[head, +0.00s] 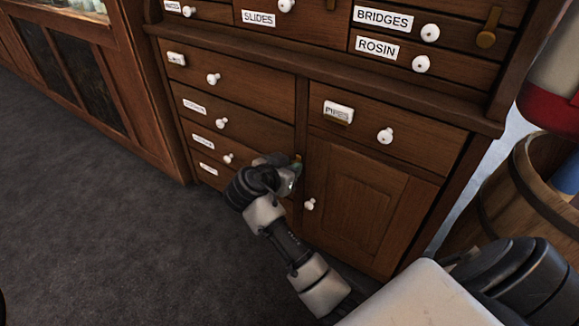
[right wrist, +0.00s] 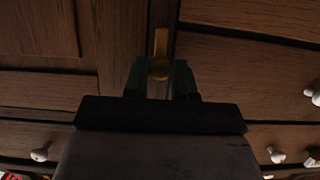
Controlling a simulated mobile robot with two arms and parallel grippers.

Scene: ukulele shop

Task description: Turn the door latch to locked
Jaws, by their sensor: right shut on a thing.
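The brass door latch (head: 298,158) is on the narrow upright between the drawers and the wooden cabinet door (head: 358,205). Only a small part of it shows in the head view, above my right gripper (head: 289,178). In the right wrist view the latch (right wrist: 160,48) is a brass bar with a rounded end, lying between the fingertips of my right gripper (right wrist: 160,80). The fingers are shut on it. The fingers hide part of the latch, so I cannot tell its full turn. The door looks shut, with a white knob (head: 309,204) on its left side. My left gripper is not in view.
Labelled drawers with white knobs (head: 213,78) lie left of and above the door. Another brass latch (head: 487,28) hangs at the upper right. A wooden barrel (head: 530,190) stands close on the right. The dark carpet (head: 110,235) at the left is clear.

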